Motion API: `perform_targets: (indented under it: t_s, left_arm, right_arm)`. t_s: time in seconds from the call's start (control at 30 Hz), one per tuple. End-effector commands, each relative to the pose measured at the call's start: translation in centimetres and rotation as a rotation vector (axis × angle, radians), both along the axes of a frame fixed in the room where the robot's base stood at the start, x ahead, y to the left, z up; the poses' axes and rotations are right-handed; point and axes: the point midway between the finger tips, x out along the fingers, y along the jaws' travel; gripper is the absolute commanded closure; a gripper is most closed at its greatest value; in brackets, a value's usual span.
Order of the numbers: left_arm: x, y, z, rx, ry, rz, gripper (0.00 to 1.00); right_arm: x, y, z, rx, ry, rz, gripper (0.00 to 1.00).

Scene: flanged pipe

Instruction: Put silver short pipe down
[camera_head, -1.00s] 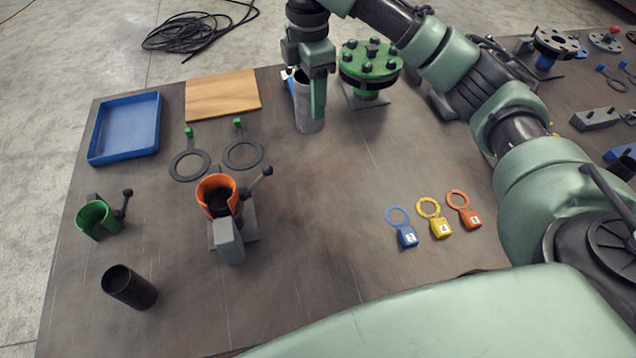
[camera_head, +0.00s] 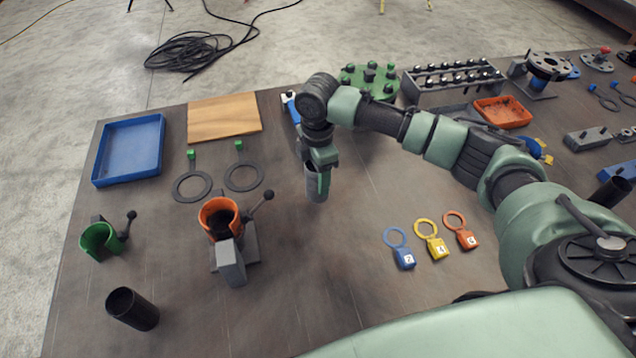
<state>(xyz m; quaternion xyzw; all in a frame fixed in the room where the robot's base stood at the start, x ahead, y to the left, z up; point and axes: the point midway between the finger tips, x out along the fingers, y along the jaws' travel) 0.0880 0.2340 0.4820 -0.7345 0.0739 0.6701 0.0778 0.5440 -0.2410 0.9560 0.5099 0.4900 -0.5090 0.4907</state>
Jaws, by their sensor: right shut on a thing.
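The silver short pipe (camera_head: 314,188) is a grey cylinder, roughly upright, near the middle of the table. My right gripper (camera_head: 322,180) comes down on it from above and is shut on its wall, one finger showing on the outside. The pipe's lower end is over bare table; I cannot tell whether it touches. My left gripper is not in view.
An orange clamp holder (camera_head: 219,217) stands to the left, with a green holder (camera_head: 100,239) and a black pipe (camera_head: 133,309) beyond. Two ring gaskets (camera_head: 193,183) lie behind. Coloured tags (camera_head: 430,242) lie right. Table in front of the pipe is clear.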

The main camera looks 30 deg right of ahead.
Motion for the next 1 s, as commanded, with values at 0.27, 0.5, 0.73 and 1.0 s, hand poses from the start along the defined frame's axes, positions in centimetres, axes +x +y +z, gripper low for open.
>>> perform_targets:
  t_s: [0.27, 0.5, 0.73, 1.0]
  left_arm:
    - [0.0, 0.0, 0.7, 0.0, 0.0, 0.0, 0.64]
    - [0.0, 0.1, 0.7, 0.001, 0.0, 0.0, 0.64]
    - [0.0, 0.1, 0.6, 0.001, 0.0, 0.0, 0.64]
    - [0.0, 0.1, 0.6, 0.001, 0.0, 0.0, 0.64]
  right_arm:
    - [0.0, 0.0, -3.6, -0.001, 0.001, 0.0, 1.0]
    - [0.0, 0.0, -3.8, 0.0, 0.0, 0.0, 1.0]
    - [-0.1, 0.0, -4.2, -0.001, 0.002, 0.0, 0.27]
    - [-0.1, 0.0, -4.1, -0.001, 0.002, 0.0, 0.24]
